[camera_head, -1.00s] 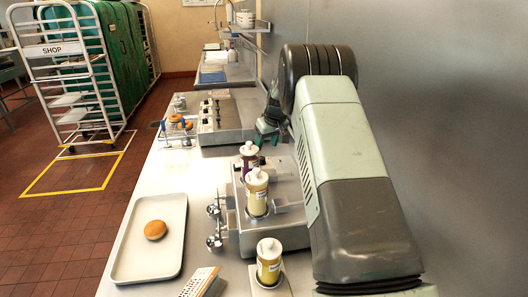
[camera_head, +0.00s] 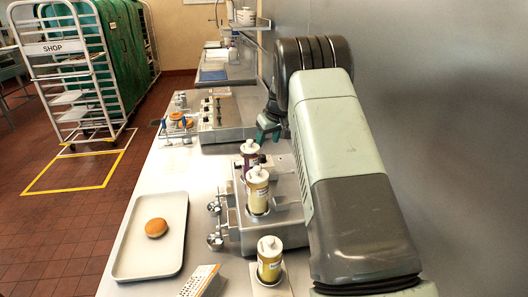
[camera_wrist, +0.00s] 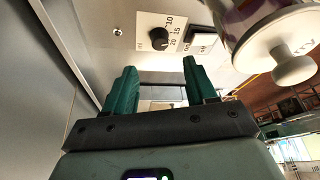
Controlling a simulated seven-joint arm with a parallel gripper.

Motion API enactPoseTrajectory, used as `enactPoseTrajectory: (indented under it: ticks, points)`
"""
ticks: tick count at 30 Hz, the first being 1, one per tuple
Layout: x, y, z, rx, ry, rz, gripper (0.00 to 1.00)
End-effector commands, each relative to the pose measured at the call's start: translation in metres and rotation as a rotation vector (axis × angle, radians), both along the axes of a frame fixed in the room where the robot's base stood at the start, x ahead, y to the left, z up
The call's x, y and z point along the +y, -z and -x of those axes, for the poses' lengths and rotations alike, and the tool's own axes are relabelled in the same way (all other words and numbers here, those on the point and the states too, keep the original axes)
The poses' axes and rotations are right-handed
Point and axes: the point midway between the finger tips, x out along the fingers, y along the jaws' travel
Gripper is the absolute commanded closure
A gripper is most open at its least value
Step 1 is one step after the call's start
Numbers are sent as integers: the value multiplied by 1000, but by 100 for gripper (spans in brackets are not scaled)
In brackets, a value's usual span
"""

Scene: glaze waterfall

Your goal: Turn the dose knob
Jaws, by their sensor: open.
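The dose knob (camera_wrist: 159,39) is a small black dial on a white scale plate marked with numbers such as 10, 15 and 20. It shows at the top middle of the wrist view, on the metal panel of the machine. My gripper (camera_wrist: 157,75) is open, with two green fingers apart and nothing between them. The knob lies beyond the fingertips, apart from them. In the head view my gripper (camera_head: 267,128) is small, behind the machine (camera_head: 275,208) and near the wall; the knob is not seen there.
A capped container with purple contents (camera_wrist: 240,12) stands close on the right. Yellow-filled canisters (camera_head: 257,190) stand on the machine and counter. A tray (camera_head: 133,262) with a bun lies at front left.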

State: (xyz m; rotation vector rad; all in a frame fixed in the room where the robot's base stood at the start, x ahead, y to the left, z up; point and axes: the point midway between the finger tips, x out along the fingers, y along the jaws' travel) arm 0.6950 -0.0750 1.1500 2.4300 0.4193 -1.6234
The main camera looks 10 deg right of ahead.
Motion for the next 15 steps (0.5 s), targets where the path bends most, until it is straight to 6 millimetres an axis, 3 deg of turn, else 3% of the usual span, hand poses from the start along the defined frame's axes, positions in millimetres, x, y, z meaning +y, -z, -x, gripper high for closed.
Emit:
enactPoseTrajectory:
  ticks: [9,15]
  points:
    - [9,58,-21,2,-1,0,44]
    - [11,77,-30,1,-1,1,44]
